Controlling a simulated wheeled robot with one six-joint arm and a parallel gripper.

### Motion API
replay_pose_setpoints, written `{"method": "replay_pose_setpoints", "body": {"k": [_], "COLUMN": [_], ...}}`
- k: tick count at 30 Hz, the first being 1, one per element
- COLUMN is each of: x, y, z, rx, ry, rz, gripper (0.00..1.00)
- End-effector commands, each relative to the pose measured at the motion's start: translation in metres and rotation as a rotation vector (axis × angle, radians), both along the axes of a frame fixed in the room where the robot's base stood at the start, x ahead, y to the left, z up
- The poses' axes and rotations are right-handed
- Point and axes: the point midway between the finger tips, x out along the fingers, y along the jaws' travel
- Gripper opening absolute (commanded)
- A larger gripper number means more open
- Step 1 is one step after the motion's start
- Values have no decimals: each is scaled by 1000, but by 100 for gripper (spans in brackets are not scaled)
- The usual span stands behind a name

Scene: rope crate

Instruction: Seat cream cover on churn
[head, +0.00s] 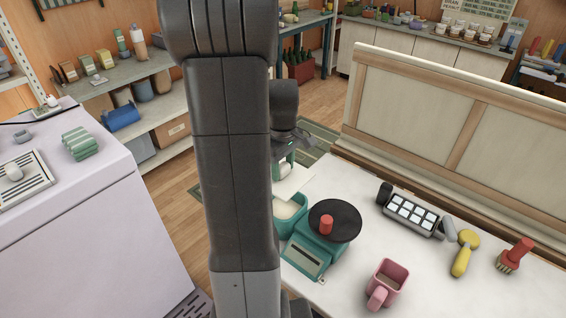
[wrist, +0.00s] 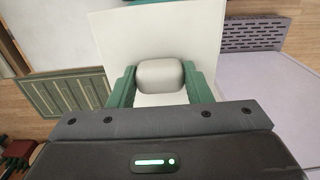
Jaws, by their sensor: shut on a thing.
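My gripper (wrist: 160,79) has its green fingers shut on the pale knob of the cream cover (wrist: 125,42), a flat square plate. In the head view my gripper (head: 284,164) is partly hidden behind my arm, and the cover (head: 294,181) hangs below it. A teal open-topped container, which looks like the churn (head: 291,224), stands on the white table below and near the cover. Its left part is hidden by my arm. The cover appears apart from it, though the exact gap is unclear.
A teal scale (head: 307,256) with a black round plate and red knob stands close beside the container. A pink mug (head: 388,284), a keypad device (head: 411,215), a yellow-handled tool (head: 464,254) and a red brush (head: 515,256) lie to the right. A panel (head: 450,120) borders the table's back.

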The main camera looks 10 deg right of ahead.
Motion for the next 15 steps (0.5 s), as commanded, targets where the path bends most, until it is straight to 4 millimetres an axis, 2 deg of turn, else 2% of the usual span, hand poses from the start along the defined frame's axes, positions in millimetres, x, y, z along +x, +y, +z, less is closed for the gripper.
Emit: {"method": "replay_pose_setpoints", "body": {"k": [5,15], "x": [-1,-1], "y": [-1,-1], "z": [0,-24], "rx": [1,0], "ry": [1,1], "rz": [0,0], "gripper": [13,13]}}
